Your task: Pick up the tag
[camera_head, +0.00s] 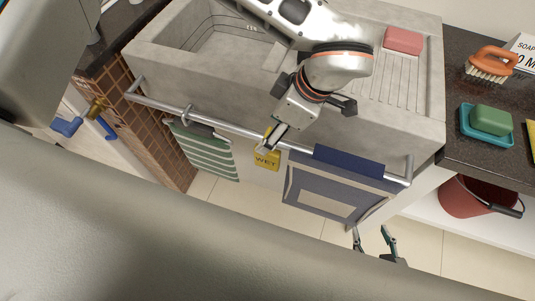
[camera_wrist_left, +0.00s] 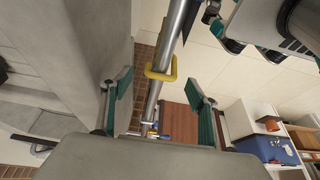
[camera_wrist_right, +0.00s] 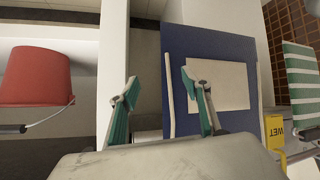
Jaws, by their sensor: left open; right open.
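The yellow tag (camera_head: 267,160) marked WET hangs from the metal rail (camera_head: 224,125) in front of the sink. Its yellow loop (camera_wrist_left: 161,74) goes around the rail in the left wrist view. My left gripper (camera_head: 271,138) is open at the rail by the tag's top and covers part of it. In the left wrist view the loop shows between and beyond the open fingers (camera_wrist_left: 156,90). My right gripper (camera_head: 374,240) is open and empty, low at the right, apart from the tag. The tag also shows at the right wrist view's right edge (camera_wrist_right: 274,133).
A green-striped towel (camera_head: 207,152) hangs left of the tag, and a blue towel (camera_head: 335,190) hangs right of it. The concrete sink (camera_head: 400,130) stands behind the rail. A red bucket (camera_head: 466,199) stands on a shelf at the right.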

